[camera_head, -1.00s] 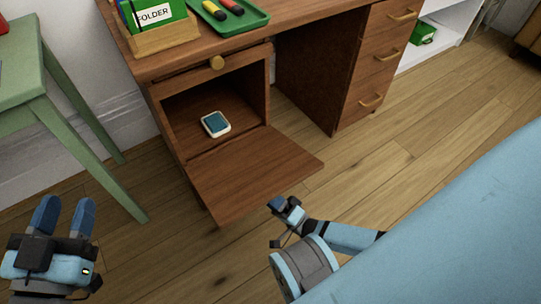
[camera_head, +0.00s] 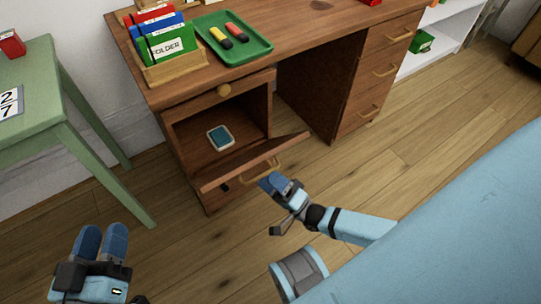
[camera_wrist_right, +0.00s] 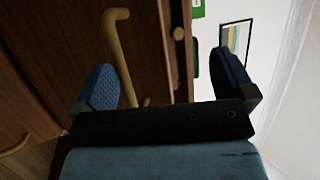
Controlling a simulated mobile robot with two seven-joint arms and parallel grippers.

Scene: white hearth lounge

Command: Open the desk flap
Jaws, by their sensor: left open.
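The brown desk flap (camera_head: 240,163) hangs at the front of the desk's left compartment, partly open and tilted, with its outer edge raised. Its tan bar handle (camera_head: 262,172) shows below that edge. My right gripper (camera_head: 273,183) is close to the handle. In the right wrist view my right gripper (camera_wrist_right: 165,85) has its blue fingers wide apart, and the handle (camera_wrist_right: 122,60) appears between them, nearer the left finger; I cannot tell whether they touch. My left gripper (camera_head: 102,242) is open and empty, low at the left, away from the desk.
A small white-and-teal device (camera_head: 220,137) lies inside the compartment. A folder holder (camera_head: 170,72) and a green tray (camera_head: 255,42) with markers stand on the desk. A green table (camera_head: 40,120) is at the left. Drawers (camera_head: 375,80) are at the right. Floor before them is clear.

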